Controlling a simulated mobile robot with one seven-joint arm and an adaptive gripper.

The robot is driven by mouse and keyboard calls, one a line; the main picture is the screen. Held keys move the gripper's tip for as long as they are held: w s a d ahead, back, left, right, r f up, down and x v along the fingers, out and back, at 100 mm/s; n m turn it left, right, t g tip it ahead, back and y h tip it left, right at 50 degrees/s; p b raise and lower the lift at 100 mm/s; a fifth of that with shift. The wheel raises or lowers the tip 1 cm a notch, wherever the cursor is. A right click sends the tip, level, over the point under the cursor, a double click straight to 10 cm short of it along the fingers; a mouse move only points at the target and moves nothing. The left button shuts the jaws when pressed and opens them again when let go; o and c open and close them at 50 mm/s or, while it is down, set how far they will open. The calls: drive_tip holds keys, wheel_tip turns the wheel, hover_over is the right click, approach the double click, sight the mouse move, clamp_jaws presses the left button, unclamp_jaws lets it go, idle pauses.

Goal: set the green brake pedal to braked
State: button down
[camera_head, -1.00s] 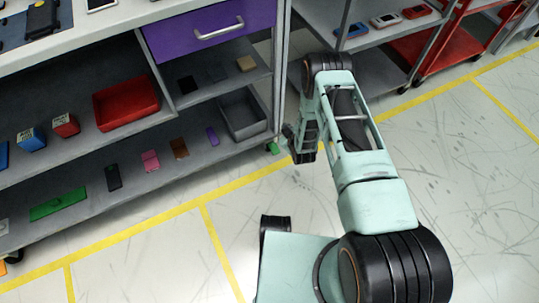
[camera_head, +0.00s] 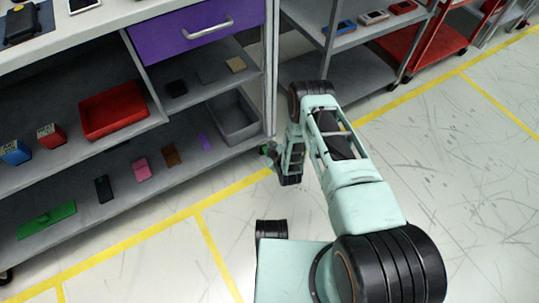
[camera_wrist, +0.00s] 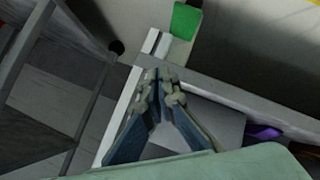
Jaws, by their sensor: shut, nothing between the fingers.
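The green brake pedal (camera_wrist: 185,20) sticks out at the lower corner of the shelf unit, at the top of the wrist view. In the head view a small part of it (camera_head: 264,149) shows at the foot of the shelf post, left of my gripper (camera_head: 272,156). In the wrist view my gripper (camera_wrist: 165,76) is shut and empty, its fingertips pointing up the picture toward the pedal. The tips appear a little short of the pedal; I cannot tell whether they touch it in the head view, where the gripper is partly hidden by the arm.
The shelf unit's lower shelf holds a grey bin (camera_head: 236,120), a green plate (camera_head: 47,220) and several small items. Another rack (camera_head: 360,45) stands to the right. The floor in front is clear.

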drive_tip(key=shift+w+a+f+b, duration=0.15)
drive_tip(key=shift+f+b, duration=0.25)
drive_tip(key=shift+f, duration=0.75)
drive_tip(key=shift+w+a+f+b, duration=0.15)
drive_tip(key=shift+f+b, duration=0.3)
drive_tip(key=shift+f, duration=0.7)
drive_tip(key=shift+w+f+b, duration=0.2)
drive_tip(key=shift+f+b, duration=0.2)
drive_tip(key=shift+f, duration=0.75)
drive_tip(key=shift+f, duration=0.4)
drive_tip(key=shift+f, duration=0.35)
drive_tip(key=shift+r+p, duration=0.6)
drive_tip(key=shift+r, duration=0.2)
